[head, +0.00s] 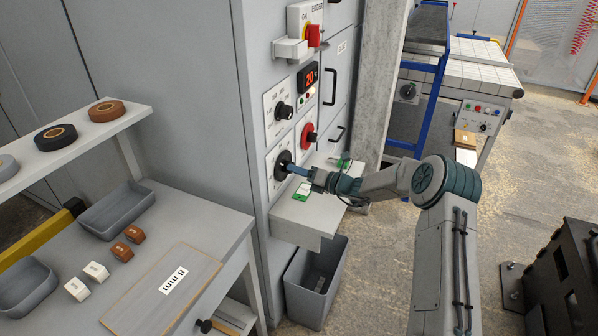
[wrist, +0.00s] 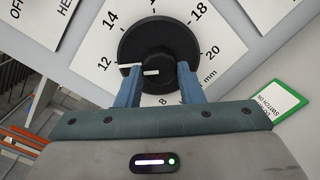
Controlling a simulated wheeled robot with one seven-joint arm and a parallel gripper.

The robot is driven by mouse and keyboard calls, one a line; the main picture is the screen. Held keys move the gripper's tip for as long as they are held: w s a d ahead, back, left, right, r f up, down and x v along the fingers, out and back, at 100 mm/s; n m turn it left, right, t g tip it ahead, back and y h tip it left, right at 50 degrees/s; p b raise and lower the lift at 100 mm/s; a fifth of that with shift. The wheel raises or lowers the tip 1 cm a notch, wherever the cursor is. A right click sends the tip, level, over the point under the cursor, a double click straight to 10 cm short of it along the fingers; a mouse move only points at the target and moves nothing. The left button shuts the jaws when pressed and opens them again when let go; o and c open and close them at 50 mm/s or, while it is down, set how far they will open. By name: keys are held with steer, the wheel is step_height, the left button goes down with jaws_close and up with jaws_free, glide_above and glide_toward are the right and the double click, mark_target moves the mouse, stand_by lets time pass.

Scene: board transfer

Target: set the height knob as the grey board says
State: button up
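The grey board (head: 144,297) lies on the bench at lower left, with a white label reading "8 mm". The height knob (head: 281,168) is the black lower knob on the machine's grey front. My gripper (head: 291,168) is at this knob. In the wrist view the round black knob (wrist: 158,42) sits on a white dial with numbers from 8 to 20 mm; the 8 is at the bottom. My gripper's two fingers (wrist: 158,73) stand apart across the knob's face. A short white mark shows between them; its exact reading is unclear. Whether the fingers press on the knob is unclear.
A red display (head: 308,78) reads about 20. Above are another black knob (head: 284,111), a red knob (head: 308,136) and a red-yellow switch (head: 312,36). A small shelf (head: 301,217) with green-edged tags juts out below. A grey bin (head: 315,282) stands beneath.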

steer(key=shift+c, duration=0.7)
steer(key=shift+f+b, duration=0.15)
steer(key=shift+b, duration=0.3)
steer(key=shift+w+d+f+n+g+y+b, duration=0.1)
steer(key=shift+n+g+y+b, duration=0.25)
steer(key=shift+n+b, duration=4.6)
steer(key=shift+w+n+g+y+b, duration=0.1)
steer(key=shift+n+g+y+b, duration=0.2)
steer(key=shift+n+b, duration=4.6)
steer(key=shift+m+b, duration=0.35)
steer(key=shift+b, duration=0.15)
steer(key=o, duration=1)
